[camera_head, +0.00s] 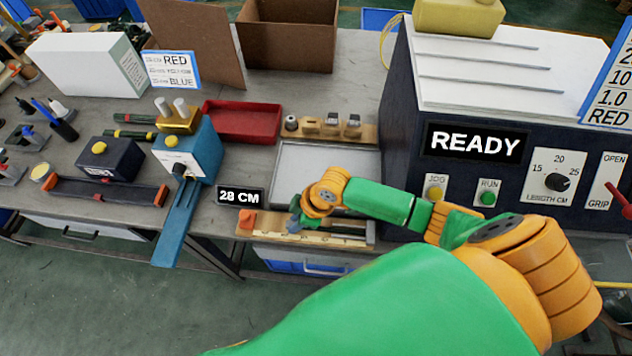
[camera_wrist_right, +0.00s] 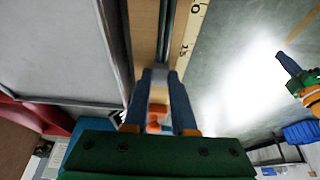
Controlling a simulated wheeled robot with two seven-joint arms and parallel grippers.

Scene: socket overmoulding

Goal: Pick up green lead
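I cannot make out a green lead for certain in either view. My right gripper (camera_head: 297,222) is low over the wooden ruler board (camera_head: 275,228) at the front edge of the bench. In the right wrist view my right gripper (camera_wrist_right: 161,76) has its two blue-grey fingers apart, over a groove in the board. A grey piece shows between the fingertips, and an orange block (camera_wrist_right: 157,118) shows between the fingers farther back. The orange block also shows at the board's left end (camera_head: 246,222). My left gripper (camera_wrist_right: 288,62) shows only in part at the right of the wrist view.
A grey tray (camera_head: 285,172) lies just behind the board. The dark machine reading READY (camera_head: 400,130) stands to the right. A "28 CM" sign (camera_head: 240,195), a blue press (camera_head: 195,150) and a red tray (camera_head: 243,121) are to the left. Two dark green rods (camera_head: 130,134) lie farther left.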

